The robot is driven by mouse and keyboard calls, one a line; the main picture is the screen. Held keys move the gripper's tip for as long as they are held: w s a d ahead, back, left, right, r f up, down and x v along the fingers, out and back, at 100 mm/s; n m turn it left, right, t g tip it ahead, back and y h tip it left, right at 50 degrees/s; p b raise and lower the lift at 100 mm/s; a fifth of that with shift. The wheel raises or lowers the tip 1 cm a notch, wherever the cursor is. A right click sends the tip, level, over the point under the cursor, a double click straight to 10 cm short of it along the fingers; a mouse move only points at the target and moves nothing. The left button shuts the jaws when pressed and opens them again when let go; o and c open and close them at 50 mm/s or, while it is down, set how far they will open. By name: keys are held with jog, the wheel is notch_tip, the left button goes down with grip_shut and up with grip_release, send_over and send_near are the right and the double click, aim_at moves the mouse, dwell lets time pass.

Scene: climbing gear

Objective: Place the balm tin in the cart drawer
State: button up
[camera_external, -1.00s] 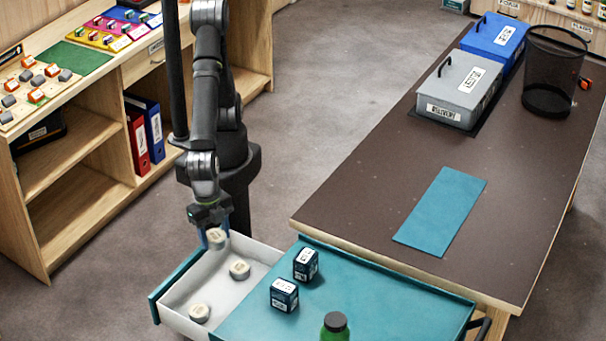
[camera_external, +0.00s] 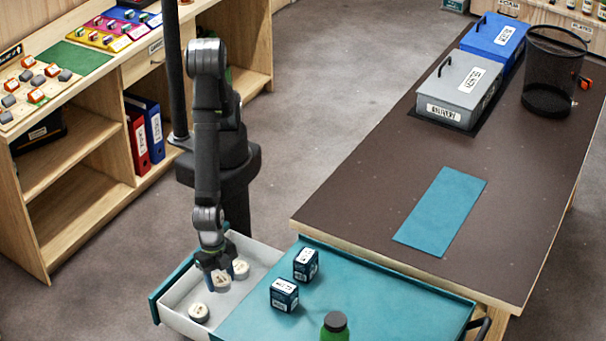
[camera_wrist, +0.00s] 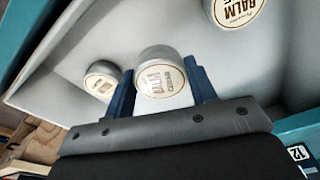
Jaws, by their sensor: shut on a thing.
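A balm tin (camera_wrist: 162,80), round with a cream lid marked BALM, sits between the two blue fingers of my gripper (camera_wrist: 160,92) in the wrist view. In the external view my gripper (camera_external: 218,280) points down inside the open cart drawer (camera_external: 174,293), shut on this tin (camera_external: 221,279). Two other balm tins lie in the drawer, one at the front left (camera_external: 199,312) and one behind (camera_external: 240,269). The held tin is between them. I cannot tell whether it touches the drawer floor.
The teal cart top (camera_external: 375,300) holds two dark blue boxes (camera_external: 284,294) (camera_external: 306,264) and a green bottle (camera_external: 335,327) right of the drawer. The brown table (camera_external: 380,180) stands behind, with a teal mat (camera_external: 441,210). Wooden shelves (camera_external: 75,160) stand at left.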

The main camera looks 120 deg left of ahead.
aim_at(221, 288)
jog(key=shift+f, duration=2)
jog(key=shift+f, duration=0.1)
jog(key=o, duration=1)
jog(key=r, duration=0.4)
jog(key=s+r, duration=0.1)
jog(key=r, duration=0.7)
jog(key=shift+s+a, duration=0.15)
jog(key=shift+a, duration=0.05)
